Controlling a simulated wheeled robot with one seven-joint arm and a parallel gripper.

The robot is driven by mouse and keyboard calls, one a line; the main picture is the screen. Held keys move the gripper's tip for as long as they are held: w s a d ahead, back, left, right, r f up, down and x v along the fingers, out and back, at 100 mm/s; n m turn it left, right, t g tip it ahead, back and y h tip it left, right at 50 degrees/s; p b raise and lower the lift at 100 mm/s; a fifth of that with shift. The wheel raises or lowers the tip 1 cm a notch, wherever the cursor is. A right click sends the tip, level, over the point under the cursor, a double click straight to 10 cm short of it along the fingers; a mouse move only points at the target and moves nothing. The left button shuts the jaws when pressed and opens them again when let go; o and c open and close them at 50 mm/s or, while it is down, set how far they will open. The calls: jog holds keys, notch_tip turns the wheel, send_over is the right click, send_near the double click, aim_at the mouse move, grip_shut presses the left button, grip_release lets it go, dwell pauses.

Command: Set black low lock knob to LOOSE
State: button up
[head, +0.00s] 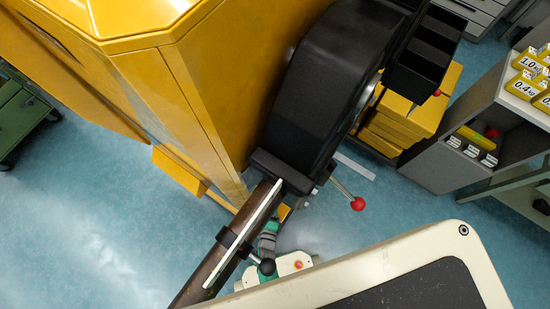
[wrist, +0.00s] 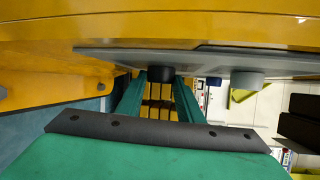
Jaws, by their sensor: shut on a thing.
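In the wrist view a round black knob (wrist: 161,74) sticks out of the underside of a grey plate (wrist: 112,56). My gripper (wrist: 158,85) has its two green fingers on either side of the knob, shut on it. The knob's setting and any LOOSE mark cannot be read. In the head view only part of my green and grey gripper end (head: 268,240) shows beside the brown bar, and the gripped knob is hidden there.
A grey knob (wrist: 246,78) sits on the same plate to the right. In the head view are a brown bar (head: 205,281), a black ball-ended lever (head: 267,267), a red ball-ended lever (head: 357,203) and the yellow machine (head: 215,75).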

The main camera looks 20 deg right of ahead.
jog(key=shift+a+f, duration=0.1)
dwell(0.5)
jog(key=o, duration=0.8)
jog(key=shift+c, duration=0.2)
jog(key=shift+s, duration=0.1)
jog(key=v, duration=1)
jog(key=shift+s+a, duration=0.2)
jog(key=shift+s, duration=0.05)
